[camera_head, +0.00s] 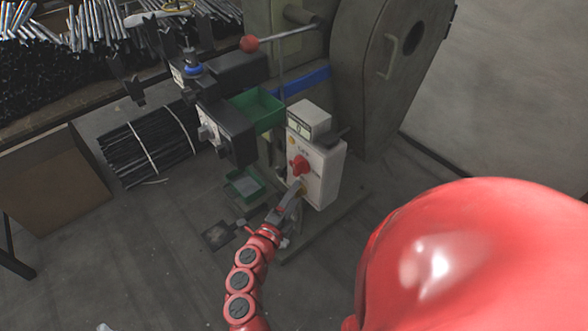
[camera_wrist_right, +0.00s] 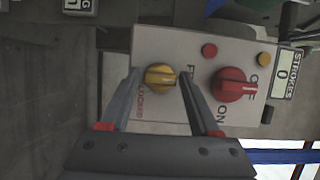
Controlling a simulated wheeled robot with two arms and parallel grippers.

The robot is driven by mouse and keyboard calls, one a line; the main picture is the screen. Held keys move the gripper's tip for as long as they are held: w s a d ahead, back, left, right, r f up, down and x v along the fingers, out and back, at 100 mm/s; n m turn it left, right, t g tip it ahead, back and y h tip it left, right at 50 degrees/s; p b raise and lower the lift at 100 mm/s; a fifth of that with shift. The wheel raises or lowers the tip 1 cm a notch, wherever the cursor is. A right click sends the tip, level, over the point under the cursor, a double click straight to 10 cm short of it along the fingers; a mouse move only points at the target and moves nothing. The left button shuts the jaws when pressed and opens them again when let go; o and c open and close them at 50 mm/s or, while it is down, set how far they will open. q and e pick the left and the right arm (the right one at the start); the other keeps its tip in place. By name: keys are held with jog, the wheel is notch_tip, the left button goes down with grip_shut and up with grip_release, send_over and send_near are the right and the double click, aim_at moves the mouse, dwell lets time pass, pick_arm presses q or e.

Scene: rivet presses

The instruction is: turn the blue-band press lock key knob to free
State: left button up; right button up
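The yellow lock key knob (camera_wrist_right: 160,77) is on the pale control box (camera_head: 325,177) of the blue-band press (camera_head: 305,81). In the wrist view the knob's ridge lies roughly sideways. "LOCKED" is printed below its left side, and a label starting with F, partly hidden by a finger, is at its right. My right gripper (camera_wrist_right: 159,73) is open with one finger on each side of the knob; I cannot tell whether either touches. In the head view the right gripper (camera_head: 291,197) reaches the box's lower front. My left gripper is not in view.
A red OFF/ON knob (camera_wrist_right: 234,85) sits close beside the right finger. A small red button (camera_wrist_right: 209,50) and a stroke counter (camera_wrist_right: 284,77) are on or near the panel. Green bins (camera_head: 257,110) and a red-ball lever (camera_head: 250,44) are on the press. Bundled rods (camera_head: 150,145) lie left.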

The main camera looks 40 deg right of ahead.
jog(key=shift+o, duration=1)
jog(key=p+v, duration=0.1)
jog(key=v, duration=1.6)
jog(key=shift+a, duration=0.2)
